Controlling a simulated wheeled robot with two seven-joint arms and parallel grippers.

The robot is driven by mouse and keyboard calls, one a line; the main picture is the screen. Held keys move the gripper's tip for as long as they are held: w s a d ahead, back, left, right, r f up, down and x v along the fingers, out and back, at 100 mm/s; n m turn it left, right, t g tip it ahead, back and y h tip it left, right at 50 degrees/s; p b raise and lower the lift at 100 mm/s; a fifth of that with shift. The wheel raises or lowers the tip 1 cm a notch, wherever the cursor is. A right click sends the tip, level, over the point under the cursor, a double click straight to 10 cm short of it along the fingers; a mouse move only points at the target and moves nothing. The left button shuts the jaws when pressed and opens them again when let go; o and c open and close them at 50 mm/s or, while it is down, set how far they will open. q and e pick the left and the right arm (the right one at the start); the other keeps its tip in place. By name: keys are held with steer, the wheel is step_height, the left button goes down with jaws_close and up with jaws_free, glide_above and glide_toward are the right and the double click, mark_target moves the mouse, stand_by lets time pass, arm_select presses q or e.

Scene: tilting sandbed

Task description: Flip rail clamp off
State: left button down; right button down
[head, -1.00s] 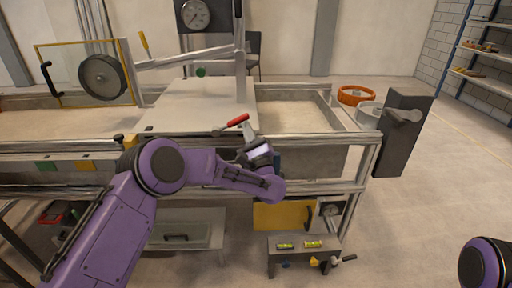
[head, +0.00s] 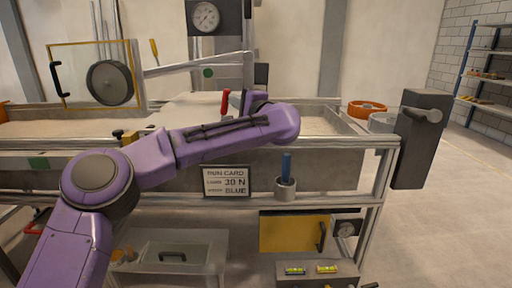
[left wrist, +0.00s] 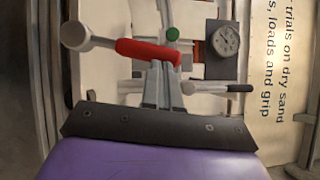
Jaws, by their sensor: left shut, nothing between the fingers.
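In the head view my left gripper (head: 244,99) is right beside the handle, mostly hidden by my own wrist. The clamp's base is hidden behind my forearm. My right gripper is out of view.
A run card (head: 227,182) and a cup with a blue-handled tool (head: 286,188) are below my forearm. A dark crank box (head: 420,140) stands at the bed's right end, near an orange ring (head: 367,109). A dial gauge (head: 206,17) is behind.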

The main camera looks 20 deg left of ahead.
arm_select(q)
steer(key=shift+s+a+r+n+g+h+b, duration=0.15)
steer(key=shift+a+r+n+g+h+b, duration=0.05)
steer(key=shift+a+n+b, duration=0.3)
steer(key=shift+s+a+r+n+g+h+b, duration=0.15)
steer(key=shift+a+n+g+h+b, duration=0.05)
steer(key=shift+a+n+b, duration=0.25)
steer(key=w+d+b+v, duration=0.1)
steer(key=w+v, duration=0.1)
steer(key=v, duration=1.1)
steer(key=shift+d, duration=0.25)
steer(key=shift+w, duration=0.15)
